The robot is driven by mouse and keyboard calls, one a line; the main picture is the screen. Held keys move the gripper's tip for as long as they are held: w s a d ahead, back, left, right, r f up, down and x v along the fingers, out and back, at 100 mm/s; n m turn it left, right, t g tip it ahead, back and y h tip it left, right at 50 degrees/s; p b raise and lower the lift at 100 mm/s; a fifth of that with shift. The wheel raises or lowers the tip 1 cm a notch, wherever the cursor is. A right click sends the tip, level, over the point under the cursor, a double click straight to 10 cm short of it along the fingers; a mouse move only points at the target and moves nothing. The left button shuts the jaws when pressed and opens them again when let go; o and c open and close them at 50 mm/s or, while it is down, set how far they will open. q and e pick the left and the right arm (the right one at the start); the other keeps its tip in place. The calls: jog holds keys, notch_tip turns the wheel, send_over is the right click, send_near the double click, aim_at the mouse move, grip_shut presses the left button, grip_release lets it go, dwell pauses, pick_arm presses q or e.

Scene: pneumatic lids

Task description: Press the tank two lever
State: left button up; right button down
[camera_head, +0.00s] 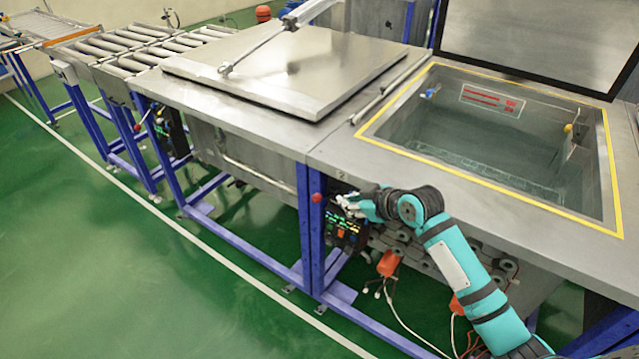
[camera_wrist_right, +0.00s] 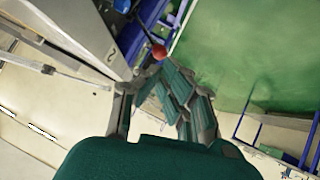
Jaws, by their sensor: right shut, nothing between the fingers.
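The tank two lever (camera_head: 317,198) has a red ball knob and sticks out from the frame below the front edge, near the mark "2". Its red knob also shows in the right wrist view (camera_wrist_right: 158,52), just beyond my fingertips. My right gripper (camera_head: 343,203) is shut and empty, a little to the right of the knob in the head view. Whether it touches the knob cannot be told. Tank two (camera_head: 480,140) stands open with a yellow rim and liquid inside, its lid (camera_head: 545,38) raised. My left gripper is not in view.
A closed metal lid (camera_head: 290,70) covers the neighbouring tank on the left. Another red-knobbed lever (camera_head: 138,127) is farther left. A roller conveyor (camera_head: 125,48) lies beyond. Blue frame legs (camera_head: 311,235) stand by the lever. Green floor in front is clear.

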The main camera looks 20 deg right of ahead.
notch_tip(320, 180, up, 6)
jog(key=a+n, duration=0.1)
jog(key=shift+s+a+r+n+y, duration=0.25)
jog(key=shift+n+y, duration=0.05)
jog(key=shift+y, duration=0.1)
jog(key=shift+w, duration=0.15)
jog(key=p, duration=0.2)
send_over(318, 195)
jog(key=s, duration=0.3)
notch_tip(318, 195, down, 5)
jog(key=shift+w+f, duration=0.25)
jog(key=shift+f, duration=0.45)
jog(key=shift+w+f, duration=0.25)
jog(key=shift+f, duration=0.4)
jog(key=shift+w+f, duration=0.25)
jog(key=shift+f, duration=0.45)
jog(key=shift+s+a+f+t, duration=0.25)
jog(key=shift+a+f+t, duration=0.05)
jog(key=shift+f, duration=0.05)
jog(key=shift+f+n, duration=0.1)
jog(key=shift+n, duration=0.2)
